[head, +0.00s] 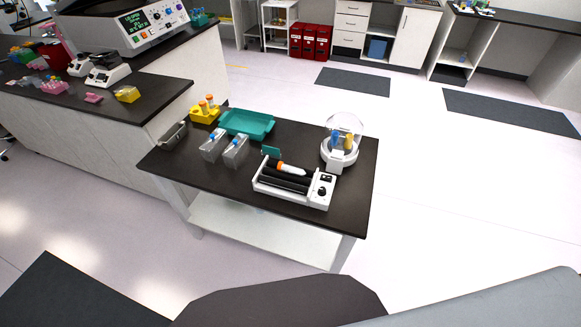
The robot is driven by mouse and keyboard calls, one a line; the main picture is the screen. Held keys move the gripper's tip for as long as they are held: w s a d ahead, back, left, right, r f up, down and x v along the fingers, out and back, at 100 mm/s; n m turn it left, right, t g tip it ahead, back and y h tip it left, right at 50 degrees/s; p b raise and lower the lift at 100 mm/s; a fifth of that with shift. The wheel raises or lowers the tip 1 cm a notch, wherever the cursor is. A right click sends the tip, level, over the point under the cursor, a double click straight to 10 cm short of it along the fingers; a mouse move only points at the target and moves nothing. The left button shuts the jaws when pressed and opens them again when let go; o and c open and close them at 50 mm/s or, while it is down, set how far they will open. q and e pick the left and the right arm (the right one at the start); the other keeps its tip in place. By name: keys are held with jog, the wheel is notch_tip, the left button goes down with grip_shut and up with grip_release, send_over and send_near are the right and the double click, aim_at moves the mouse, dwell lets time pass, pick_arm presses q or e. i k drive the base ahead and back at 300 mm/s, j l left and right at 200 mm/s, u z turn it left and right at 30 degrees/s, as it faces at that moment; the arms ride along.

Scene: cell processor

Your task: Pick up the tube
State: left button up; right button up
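A tube (295,169) with an orange cap and a white body lies on its side on the black rollers of a white tube roller (318,195). The roller stands near the front right of a dark-topped table (222,182). More tubes with orange caps (210,101) stand upright in a yellow rack (203,115) at the table's back left. Neither of my grippers is in view.
A small centrifuge (339,157) with an open clear lid stands behind the roller. A teal tray (247,124), two clear flasks (235,150) with blue caps and a grey container (173,135) share the table. A longer bench (122,104) holds instruments at left.

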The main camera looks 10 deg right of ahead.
aim_at(285, 167)
jog(key=i+j+z, duration=0.1)
jog(key=j+z, duration=0.25)
jog(key=j, duration=0.4)
jog(key=j+z, duration=0.3)
jog(key=j, duration=0.5)
jog(key=j+z, duration=0.35)
jog(key=j, duration=0.4)
jog(key=k, duration=0.05)
